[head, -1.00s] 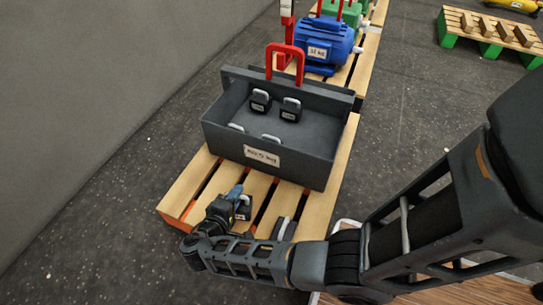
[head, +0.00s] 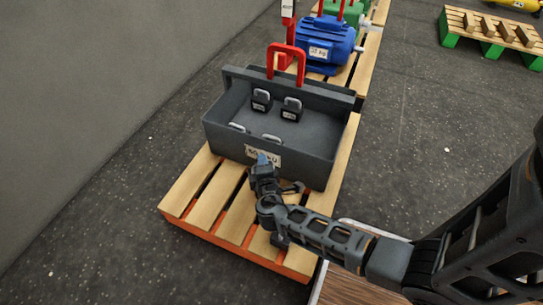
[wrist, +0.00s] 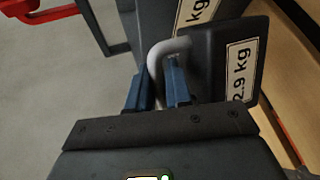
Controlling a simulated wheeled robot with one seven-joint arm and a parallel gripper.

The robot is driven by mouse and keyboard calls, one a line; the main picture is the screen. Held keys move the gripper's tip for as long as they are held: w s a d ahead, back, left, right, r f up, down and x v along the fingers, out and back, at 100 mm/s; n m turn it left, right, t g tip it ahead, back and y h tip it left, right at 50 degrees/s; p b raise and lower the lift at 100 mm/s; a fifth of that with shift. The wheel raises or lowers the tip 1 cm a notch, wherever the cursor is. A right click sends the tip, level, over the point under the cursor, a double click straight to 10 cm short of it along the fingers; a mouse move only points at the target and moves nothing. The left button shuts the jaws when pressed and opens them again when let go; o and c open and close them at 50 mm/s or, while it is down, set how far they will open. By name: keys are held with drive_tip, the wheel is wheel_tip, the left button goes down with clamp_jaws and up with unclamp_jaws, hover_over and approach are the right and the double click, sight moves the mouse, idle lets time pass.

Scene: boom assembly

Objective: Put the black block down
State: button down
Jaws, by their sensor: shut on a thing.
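My gripper (head: 264,157) is just in front of the front wall of a dark grey open bin (head: 322,170), close to its white label. In the wrist view, the blue fingers of my gripper (wrist: 158,90) are shut on the light grey handle of the black block (wrist: 215,75). The block has a white label reading 2.9 kg and hangs at a tilt in that view. In the head view my gripper and arm mostly hide the held block, so I cannot tell whether it touches the pallet (head: 188,203).
Inside the bin are several black blocks with light handles, two standing at the back (head: 291,108). A red handle (head: 287,60) rises behind the bin. A blue motor (head: 325,42) stands beyond. The pallet's left front slats are bare. A grey wall (head: 120,70) lies left.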

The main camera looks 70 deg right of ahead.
drive_tip(key=w+a+f+b, duration=0.2)
drive_tip(key=a+f+b, duration=0.4)
drive_tip(key=a+f, duration=0.4)
drive_tip(key=shift+w+a+f+b, duration=0.2)
drive_tip(key=shift+a+b, duration=0.1)
drive_tip(key=shift+a, duration=0.4)
drive_tip(key=c, duration=1.5)
unclamp_jaws()
drive_tip(key=shift+s+f, duration=0.25)
drive_tip(key=shift+f, duration=0.1)
drive_tip(key=o, duration=0.5)
drive_tip(key=shift+c, duration=0.2)
